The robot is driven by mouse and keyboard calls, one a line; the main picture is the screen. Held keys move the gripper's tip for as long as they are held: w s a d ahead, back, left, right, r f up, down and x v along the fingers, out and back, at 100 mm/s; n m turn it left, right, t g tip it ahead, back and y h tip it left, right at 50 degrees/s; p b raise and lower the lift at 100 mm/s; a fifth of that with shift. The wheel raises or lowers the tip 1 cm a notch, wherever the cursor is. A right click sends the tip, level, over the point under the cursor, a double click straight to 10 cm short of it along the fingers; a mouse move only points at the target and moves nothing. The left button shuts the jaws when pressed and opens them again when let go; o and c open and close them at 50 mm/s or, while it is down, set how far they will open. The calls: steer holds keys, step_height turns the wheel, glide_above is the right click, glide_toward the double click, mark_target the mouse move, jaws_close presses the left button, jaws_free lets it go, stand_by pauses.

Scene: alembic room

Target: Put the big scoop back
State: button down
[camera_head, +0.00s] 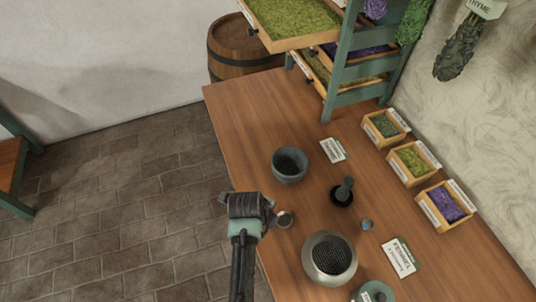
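My gripper is seen from above and behind at the table's left edge. Its fingers are mostly hidden by its own body, so I cannot tell whether it is open or touching the scoop. The scoop's handle is not clearly visible.
The table (250,128) holds a grey bowl (289,178), a black mortar (342,198), a perforated metal vessel (318,278), a green-rimmed item (373,288), cards (398,257) and three herb boxes (445,204). A tray rack (340,75) stands behind, near a barrel (240,50). Floor at left is clear.

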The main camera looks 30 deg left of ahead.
steer(key=shift+f, duration=0.2)
steer(key=shift+f, duration=0.2)
steer(key=c, duration=0.8)
jaws_free()
steer(key=shift+r, duration=0.1)
steer(key=shift+r, duration=0.1)
steer(key=v, duration=1.2)
